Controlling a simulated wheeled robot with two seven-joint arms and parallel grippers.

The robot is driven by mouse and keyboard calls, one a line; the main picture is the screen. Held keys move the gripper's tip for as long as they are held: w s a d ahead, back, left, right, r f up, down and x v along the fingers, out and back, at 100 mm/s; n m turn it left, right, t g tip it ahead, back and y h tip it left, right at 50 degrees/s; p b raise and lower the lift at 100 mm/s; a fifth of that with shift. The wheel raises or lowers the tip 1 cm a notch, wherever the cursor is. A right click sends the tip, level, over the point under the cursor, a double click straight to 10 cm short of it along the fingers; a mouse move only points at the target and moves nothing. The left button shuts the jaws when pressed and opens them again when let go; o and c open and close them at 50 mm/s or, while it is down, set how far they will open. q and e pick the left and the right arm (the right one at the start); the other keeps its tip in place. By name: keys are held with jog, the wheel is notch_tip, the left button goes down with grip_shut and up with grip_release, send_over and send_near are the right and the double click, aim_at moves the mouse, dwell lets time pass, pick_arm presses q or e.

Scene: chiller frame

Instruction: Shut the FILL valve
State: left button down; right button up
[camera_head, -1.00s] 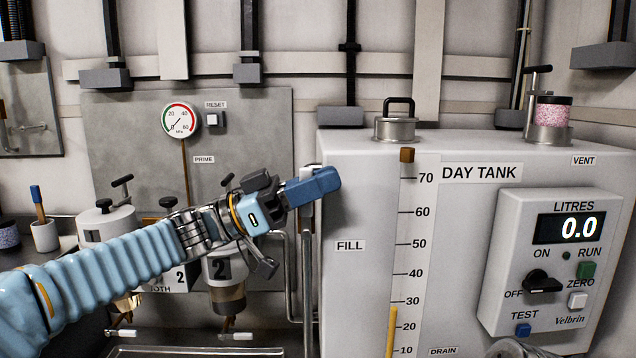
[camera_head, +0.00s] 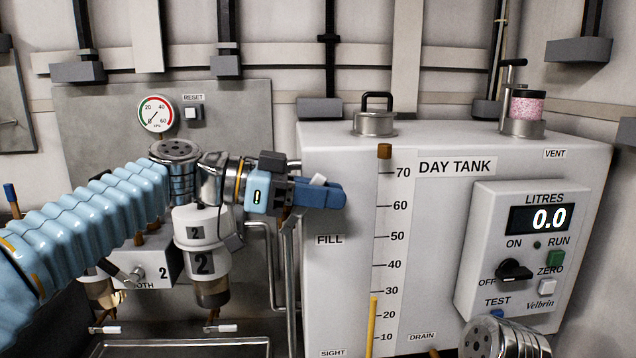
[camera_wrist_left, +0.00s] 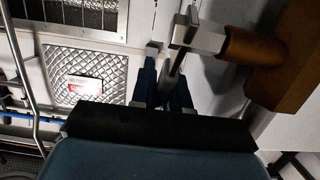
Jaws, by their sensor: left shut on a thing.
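My left gripper (camera_head: 335,195) is at the left edge of the day tank, just above the FILL label (camera_head: 329,240). It is shut on the FILL valve's lever. The lever's pale tip (camera_head: 318,180) sticks up above the blue fingers; the fingers hide most of the valve in the head view. In the left wrist view, the grey lever (camera_wrist_left: 172,78) runs between the dark blue fingers (camera_wrist_left: 163,88), beside the brown valve body (camera_wrist_left: 262,62). My right gripper is out of view.
The day tank (camera_head: 340,290) fills the right half, with a control panel (camera_head: 475,240) reading 0.0. White filter housings (camera_head: 203,262) and thin pipes (camera_head: 290,275) stand left of the tank, close under my left arm. Part of my right arm shows at bottom right.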

pick_arm(q)
jog(key=shift+d+f, duration=0.1)
dwell(0.4)
jog(key=c, duration=1.2)
grip_release()
jog(key=a+r, duration=0.3)
jog(key=a, duration=1)
jog(key=shift+a+b, duration=0.25)
jog(key=shift+b, duration=0.2)
